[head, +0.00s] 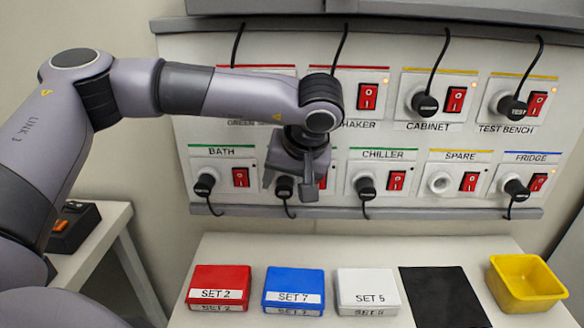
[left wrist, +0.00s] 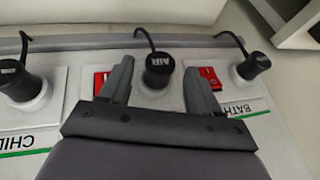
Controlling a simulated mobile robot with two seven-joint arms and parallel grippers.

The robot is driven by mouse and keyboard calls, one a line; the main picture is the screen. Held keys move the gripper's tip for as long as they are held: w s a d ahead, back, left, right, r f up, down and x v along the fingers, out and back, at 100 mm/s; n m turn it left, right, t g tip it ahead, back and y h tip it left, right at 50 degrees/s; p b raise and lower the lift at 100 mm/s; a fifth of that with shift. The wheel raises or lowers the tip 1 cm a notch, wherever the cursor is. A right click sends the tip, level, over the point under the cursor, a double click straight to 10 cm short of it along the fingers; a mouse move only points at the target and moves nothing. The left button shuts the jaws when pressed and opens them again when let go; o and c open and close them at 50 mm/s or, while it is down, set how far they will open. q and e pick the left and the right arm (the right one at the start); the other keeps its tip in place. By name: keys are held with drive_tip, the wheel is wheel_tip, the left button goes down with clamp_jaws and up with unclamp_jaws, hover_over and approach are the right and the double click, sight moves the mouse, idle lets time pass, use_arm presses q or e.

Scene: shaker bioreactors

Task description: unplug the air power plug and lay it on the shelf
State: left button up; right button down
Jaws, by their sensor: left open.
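The black air plug (head: 284,187) sits in its socket in the panel's lower row, partly hidden by my left gripper (head: 293,188). In the left wrist view the plug, marked AIR (left wrist: 159,66), has its cord attached and stands in a white round socket. My left gripper (left wrist: 158,68) is open, with one finger on each side of the plug. Gaps show between plug and fingers, and I cannot tell how deep they reach. A white shelf-like surface (head: 240,248) lies below the panel; a narrow grey ledge (head: 430,212) runs along the panel's bottom. My right gripper is not in view.
The bath plug (head: 205,185) and chiller plug (head: 365,188) flank the air plug, beside red switches. On the white surface are a red box (head: 218,285), blue box (head: 293,287), white box (head: 368,289), black mat (head: 445,297) and yellow bin (head: 525,283).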

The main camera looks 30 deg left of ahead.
use_arm(q)
drive_tip(key=shift+w+a+f, duration=0.15)
drive_tip(key=shift+a+f, duration=0.1)
drive_tip(key=shift+f, duration=0.3)
drive_tip(key=c, duration=1.1)
drive_tip(key=shift+d, duration=0.1)
drive_tip(key=shift+s+d, duration=0.3)
drive_tip(key=shift+s, duration=0.3)
drive_tip(key=shift+s+d, duration=0.1)
drive_tip(key=shift+s, duration=0.05)
drive_tip(key=shift+s+d, duration=0.2)
drive_tip(key=shift+s, duration=0.2)
